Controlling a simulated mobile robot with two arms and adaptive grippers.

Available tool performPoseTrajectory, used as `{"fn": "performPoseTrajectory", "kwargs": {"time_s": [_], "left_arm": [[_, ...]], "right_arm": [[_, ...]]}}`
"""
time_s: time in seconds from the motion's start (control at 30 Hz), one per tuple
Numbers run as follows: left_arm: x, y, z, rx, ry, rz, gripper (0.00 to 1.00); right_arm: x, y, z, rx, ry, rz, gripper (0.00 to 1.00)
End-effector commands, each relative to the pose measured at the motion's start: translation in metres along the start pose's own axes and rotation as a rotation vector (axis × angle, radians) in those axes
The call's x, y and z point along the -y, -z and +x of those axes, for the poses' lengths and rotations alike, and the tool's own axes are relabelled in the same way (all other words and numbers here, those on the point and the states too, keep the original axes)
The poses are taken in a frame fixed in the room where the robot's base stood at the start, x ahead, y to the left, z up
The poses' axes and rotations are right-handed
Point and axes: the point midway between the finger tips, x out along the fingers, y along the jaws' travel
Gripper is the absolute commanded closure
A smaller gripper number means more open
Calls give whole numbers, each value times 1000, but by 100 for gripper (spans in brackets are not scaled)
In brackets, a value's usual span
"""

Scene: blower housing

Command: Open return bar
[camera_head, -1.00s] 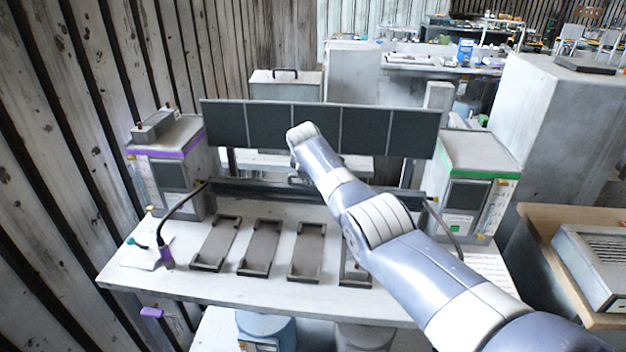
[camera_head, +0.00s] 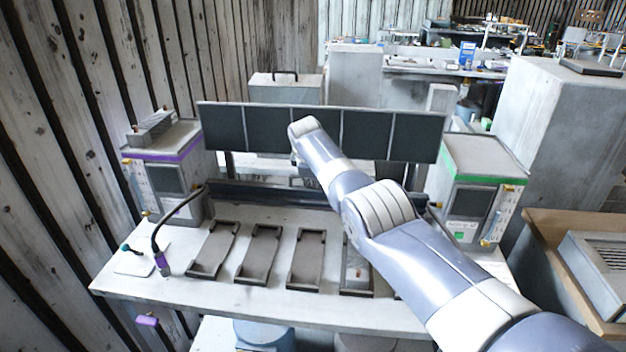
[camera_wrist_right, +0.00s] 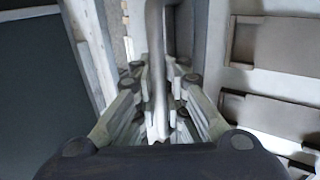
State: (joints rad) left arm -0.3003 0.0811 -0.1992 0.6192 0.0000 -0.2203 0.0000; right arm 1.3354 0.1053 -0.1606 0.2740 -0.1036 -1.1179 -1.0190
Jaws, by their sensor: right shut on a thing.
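A long dark bar (camera_head: 265,193) runs along the back of the white table, below a row of dark panels (camera_head: 225,125). I cannot tell for certain that it is the return bar. My right arm reaches over the table, and its gripper is hidden behind the wrist in the head view. In the right wrist view my right gripper (camera_wrist_right: 158,110) is closed around a grey metal rod (camera_wrist_right: 155,55), which bends near the top of the picture. How the rod joins the dark bar is not visible. My left gripper is not in view.
Several dark trays (camera_head: 213,250) lie on the white table (camera_head: 215,296). A purple-striped box (camera_head: 168,170) stands left and a green-striped box (camera_head: 480,185) right. A black hose (camera_head: 175,215) hangs at the left.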

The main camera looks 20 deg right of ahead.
Motion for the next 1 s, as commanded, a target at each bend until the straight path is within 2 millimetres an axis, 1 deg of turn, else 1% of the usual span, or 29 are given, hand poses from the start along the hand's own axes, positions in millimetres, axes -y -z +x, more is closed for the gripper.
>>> {"fn": "performPoseTrajectory", "kwargs": {"time_s": [0.03, 0.73, 0.77, 0.8, 0.83, 0.87, 1.0], "left_arm": [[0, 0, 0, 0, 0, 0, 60], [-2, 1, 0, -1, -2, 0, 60], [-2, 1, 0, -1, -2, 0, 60], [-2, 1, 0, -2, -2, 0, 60], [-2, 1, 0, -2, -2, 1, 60], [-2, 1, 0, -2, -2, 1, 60], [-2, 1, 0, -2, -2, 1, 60]], "right_arm": [[-6, 1, -4, -3, -15, -5, 100], [-8, 2, -6, -5, -18, -5, 100], [-8, 2, -6, -5, -18, -5, 86], [-8, 2, -6, -5, -18, -4, 77], [-8, 2, -6, -5, -17, -4, 70], [-7, 2, -5, -5, -16, -3, 69], [-4, 1, -4, -3, -10, -2, 69]]}}
